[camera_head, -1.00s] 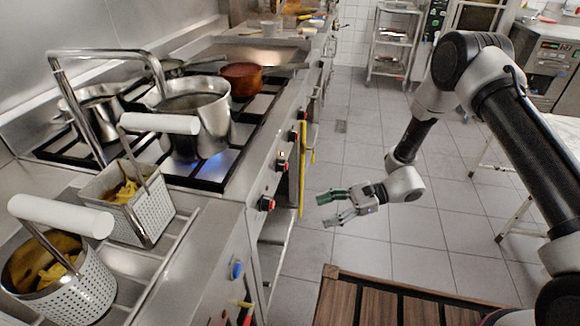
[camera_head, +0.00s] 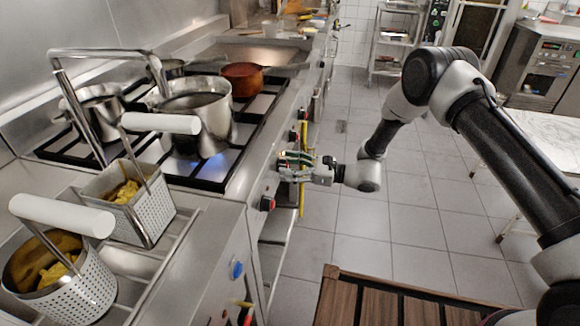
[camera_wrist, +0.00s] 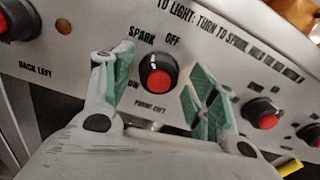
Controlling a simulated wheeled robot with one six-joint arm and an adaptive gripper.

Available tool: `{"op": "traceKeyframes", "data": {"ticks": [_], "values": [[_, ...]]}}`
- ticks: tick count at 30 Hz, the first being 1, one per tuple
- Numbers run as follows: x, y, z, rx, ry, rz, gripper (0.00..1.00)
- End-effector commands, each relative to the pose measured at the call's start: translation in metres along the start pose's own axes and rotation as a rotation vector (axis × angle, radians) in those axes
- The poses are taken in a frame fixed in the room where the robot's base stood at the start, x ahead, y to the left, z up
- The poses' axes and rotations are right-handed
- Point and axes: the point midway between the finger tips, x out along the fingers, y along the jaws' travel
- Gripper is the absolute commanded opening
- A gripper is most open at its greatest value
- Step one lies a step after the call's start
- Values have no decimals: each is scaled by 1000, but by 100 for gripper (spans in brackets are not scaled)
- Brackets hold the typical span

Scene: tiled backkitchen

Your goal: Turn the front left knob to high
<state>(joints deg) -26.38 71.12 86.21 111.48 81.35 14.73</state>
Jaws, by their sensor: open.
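In the wrist view, the front left knob (camera_wrist: 158,77) is black with a red centre, and its white mark points up. "SPARK" and "OFF" are printed above it and "FRONT LEFT" below it. My gripper (camera_head: 285,166) is open at the stove's front panel, with one green-padded finger on each side of this knob. The fingers look apart from the knob; depth is hard to judge. In the head view, the gripper hides this knob.
The back left knob (camera_head: 267,203) is nearer in the head view. More knobs (camera_wrist: 263,113) lie to the right in the wrist view. A steel pot (camera_head: 207,125) stands over a blue flame. A yellow bar (camera_head: 302,195) hangs by the panel. The tiled floor is open.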

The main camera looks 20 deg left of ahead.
Motion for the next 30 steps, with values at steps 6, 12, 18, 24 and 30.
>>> {"op": "traceKeyframes", "data": {"ticks": [6, 12, 18, 24, 30], "values": [[0, 0, 0, 0, 1, 0, 58], [0, 0, 0, 0, 1, 0, 24], [0, 0, 0, -1, 1, 0, 13], [0, 0, 0, -33, 1, 0, 13], [0, 0, 0, -134, 1, 0, 13]]}}
